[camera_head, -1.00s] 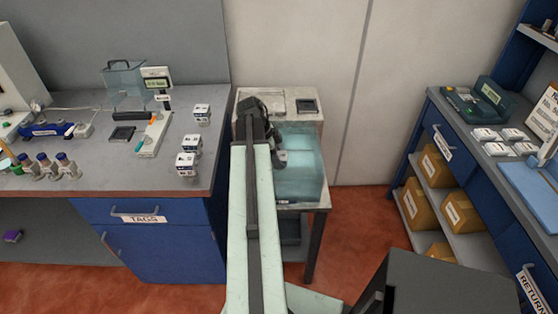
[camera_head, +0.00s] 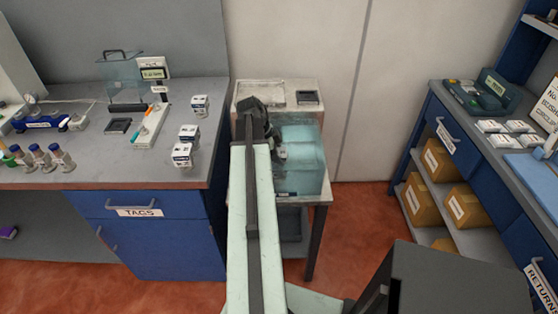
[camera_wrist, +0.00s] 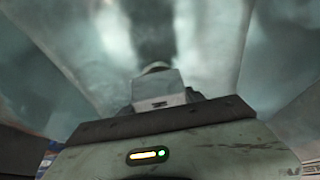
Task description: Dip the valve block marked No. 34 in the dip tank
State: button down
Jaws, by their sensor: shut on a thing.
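The dip tank (camera_head: 308,172) is a clear, pale blue box on a small stand, right of the blue bench. My gripper (camera_head: 281,152) is at the tank's left part, partly hidden behind my arm. In the wrist view, my gripper (camera_wrist: 160,88) is shut on a small grey block (camera_wrist: 158,92), with streaky, translucent surfaces around it. Its No. 34 mark cannot be read, and I cannot tell how deep it sits. Several white valve blocks with dark labels stand on the bench, among them one at the back (camera_head: 200,105) and one at the front (camera_head: 182,154).
A dark tray (camera_head: 307,97) lies behind the tank. The bench holds a clear box (camera_head: 123,80), a display stand (camera_head: 153,70) and several blue-capped bottles (camera_head: 62,160). A blue shelf unit (camera_head: 470,180) stands at right. Red floor is free between.

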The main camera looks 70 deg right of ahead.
jog(key=shift+f+b, duration=0.4)
jog(key=shift+f, duration=0.05)
jog(key=c, duration=0.5)
grip_release()
jog(key=p+v, duration=0.7)
jog(key=shift+r, duration=0.2)
jog(key=shift+w+r, duration=0.15)
jog(key=shift+r, duration=0.05)
